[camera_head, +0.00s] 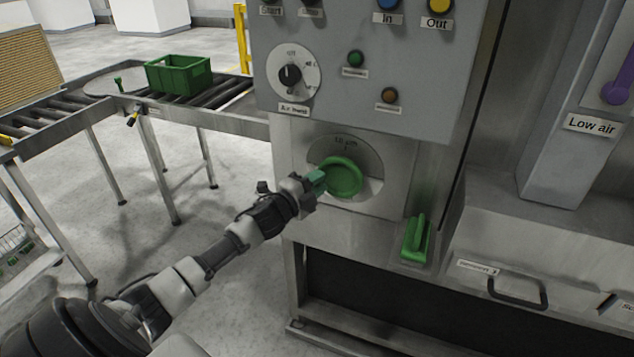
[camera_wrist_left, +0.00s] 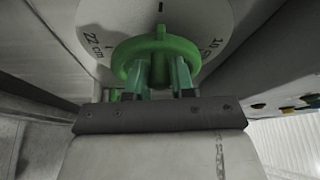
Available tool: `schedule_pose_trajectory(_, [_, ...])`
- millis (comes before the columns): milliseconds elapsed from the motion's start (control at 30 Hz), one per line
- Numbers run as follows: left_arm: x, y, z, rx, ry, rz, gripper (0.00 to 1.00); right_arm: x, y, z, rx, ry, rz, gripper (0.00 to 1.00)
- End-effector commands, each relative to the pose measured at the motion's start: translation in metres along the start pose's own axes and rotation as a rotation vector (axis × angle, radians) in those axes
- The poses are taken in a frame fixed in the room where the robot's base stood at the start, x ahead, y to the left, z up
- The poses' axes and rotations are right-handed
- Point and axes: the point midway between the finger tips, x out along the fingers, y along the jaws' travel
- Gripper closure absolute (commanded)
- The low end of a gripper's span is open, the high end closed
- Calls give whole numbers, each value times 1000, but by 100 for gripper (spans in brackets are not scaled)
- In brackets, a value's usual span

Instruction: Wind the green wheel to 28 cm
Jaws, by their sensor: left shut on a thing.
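The green wheel (camera_head: 341,177) sits on the front of the grey machine, in front of a round scale plate (camera_head: 345,149). In the left wrist view the green wheel (camera_wrist_left: 156,50) fills the upper middle, with the scale plate (camera_wrist_left: 205,14) behind it. A "22 cm" mark and another mark, partly hidden, can be read there. My left gripper (camera_head: 317,182) reaches the wheel's left side. Its green-tinted fingers (camera_wrist_left: 160,76) are shut on the wheel in the left wrist view. The wheel's pointer setting cannot be read clearly. My right gripper is not in view.
A green lever (camera_head: 416,240) stands below right of the wheel. A dial (camera_head: 291,75) and several buttons are above it. A drawer handle (camera_head: 517,292) is at lower right. A roller conveyor (camera_head: 218,93) with a green crate (camera_head: 178,76) stands at left.

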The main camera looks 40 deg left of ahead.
Motion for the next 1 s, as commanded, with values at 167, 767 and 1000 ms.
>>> schedule_pose_trajectory(167, [1, -6, 1, 2, 0, -11, 100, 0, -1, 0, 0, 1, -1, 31])
schedule_pose_trajectory(767, [-2, 0, 0, -1, 0, -2, 52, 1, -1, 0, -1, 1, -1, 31])
schedule_pose_trajectory(1000, [-35, 4, 1, 1, 1, 1, 52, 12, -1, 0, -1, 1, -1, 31])
